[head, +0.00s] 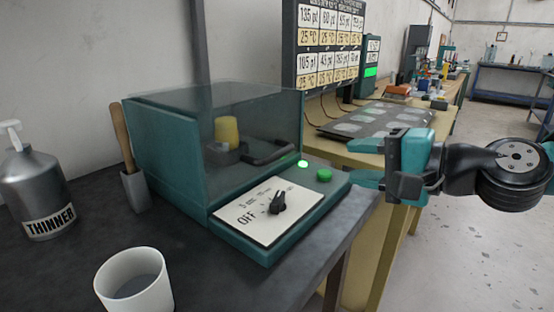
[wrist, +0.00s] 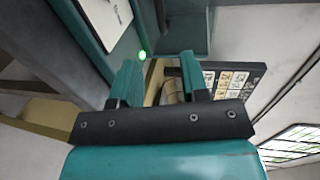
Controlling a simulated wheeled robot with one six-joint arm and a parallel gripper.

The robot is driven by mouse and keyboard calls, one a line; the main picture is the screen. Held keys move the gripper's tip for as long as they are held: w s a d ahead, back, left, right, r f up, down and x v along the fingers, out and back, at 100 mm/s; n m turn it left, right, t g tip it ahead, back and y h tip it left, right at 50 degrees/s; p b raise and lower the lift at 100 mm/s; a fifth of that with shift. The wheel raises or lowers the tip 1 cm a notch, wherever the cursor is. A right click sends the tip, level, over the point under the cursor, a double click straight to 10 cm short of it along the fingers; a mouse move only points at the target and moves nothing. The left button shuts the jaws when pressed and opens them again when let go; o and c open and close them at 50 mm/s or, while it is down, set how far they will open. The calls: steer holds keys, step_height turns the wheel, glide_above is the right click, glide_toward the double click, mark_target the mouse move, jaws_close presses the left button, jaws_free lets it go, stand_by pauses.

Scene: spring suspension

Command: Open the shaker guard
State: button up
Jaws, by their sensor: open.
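The shaker (head: 170,165) is a teal box on the dark bench, with a clear tinted guard (head: 265,130) over its front and top. The guard looks shut. Behind it a yellow cup (head: 227,132) stands in a dark holder, beside a dark curved bar (head: 272,153). The front panel (head: 262,208) has a black knob near OFF, a green button (head: 324,175) and a lit green lamp (head: 303,163). My gripper (head: 368,164) is open and empty, to the right of the shaker and apart from it. In the wrist view, my gripper (wrist: 155,80) shows below the lamp (wrist: 142,55).
A thinner bottle (head: 38,185) and a wooden-handled tool in a grey holder (head: 134,188) stand left of the shaker. A white cup (head: 134,280) stands at the front. A yellow bench (head: 352,152) with a dark panel (head: 375,120) lies behind my gripper. Floor at right is free.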

mark_target(280, 155)
steer(key=p+x, duration=0.8)
steer(key=x, duration=0.9)
steer(key=shift+s+f, duration=0.15)
steer(key=shift+f, duration=0.05)
jaws_close()
